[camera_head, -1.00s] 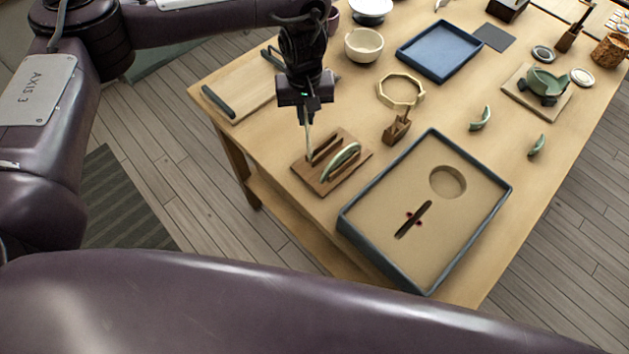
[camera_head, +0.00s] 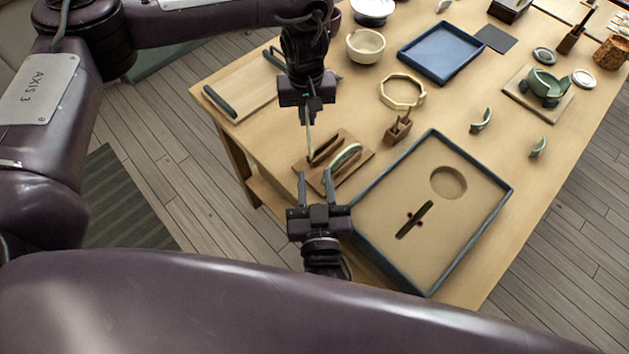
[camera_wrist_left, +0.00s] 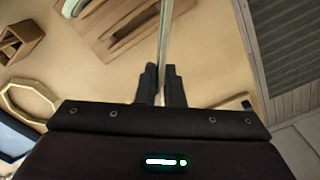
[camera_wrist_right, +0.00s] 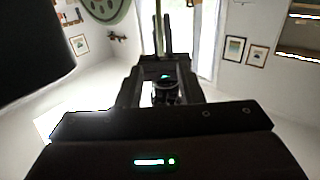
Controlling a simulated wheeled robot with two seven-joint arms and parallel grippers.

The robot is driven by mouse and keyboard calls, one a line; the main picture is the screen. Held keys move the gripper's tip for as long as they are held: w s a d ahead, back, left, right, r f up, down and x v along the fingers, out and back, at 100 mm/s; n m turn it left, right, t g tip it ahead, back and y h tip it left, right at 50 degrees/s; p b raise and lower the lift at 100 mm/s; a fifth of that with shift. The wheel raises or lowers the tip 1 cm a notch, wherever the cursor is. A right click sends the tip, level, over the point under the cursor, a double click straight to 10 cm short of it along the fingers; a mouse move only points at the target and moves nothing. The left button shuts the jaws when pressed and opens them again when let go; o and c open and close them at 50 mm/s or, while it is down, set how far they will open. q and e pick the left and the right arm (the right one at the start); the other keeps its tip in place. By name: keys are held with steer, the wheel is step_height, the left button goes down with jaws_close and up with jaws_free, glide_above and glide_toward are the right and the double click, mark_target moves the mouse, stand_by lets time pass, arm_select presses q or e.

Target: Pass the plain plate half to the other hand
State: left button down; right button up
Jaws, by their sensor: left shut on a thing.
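The plain plate half (camera_head: 308,136) is a thin pale shape seen nearly edge-on, hanging below my left gripper (camera_head: 307,103). That gripper is shut on it; the left wrist view shows the plate half (camera_wrist_left: 164,35) edge-on between the fingers (camera_wrist_left: 160,82). Its lower end is close to the wooden slotted rack (camera_head: 309,172); I cannot tell whether they touch. My right gripper (camera_head: 315,184) is open and empty, fingers pointing up the picture, below the plate half and in front of the rack. Another pale green curved piece (camera_head: 346,156) stands in the rack.
A blue-rimmed sand tray (camera_head: 470,232) lies right of the right gripper. A small wooden block holder (camera_head: 398,128), an octagonal ring (camera_head: 402,91), a cream bowl (camera_head: 365,46) and a blue tray (camera_head: 441,51) stand behind. Green shards (camera_head: 482,121) lie on bare tabletop at right.

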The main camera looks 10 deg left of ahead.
mark_target(309, 138)
arm_select(q)
steer(key=shift+w, duration=0.1)
arm_select(e)
steer(key=x, duration=1.2)
steer(key=shift+s, duration=0.1)
jaws_close()
arm_select(q)
steer(key=c, duration=1.5)
jaws_free()
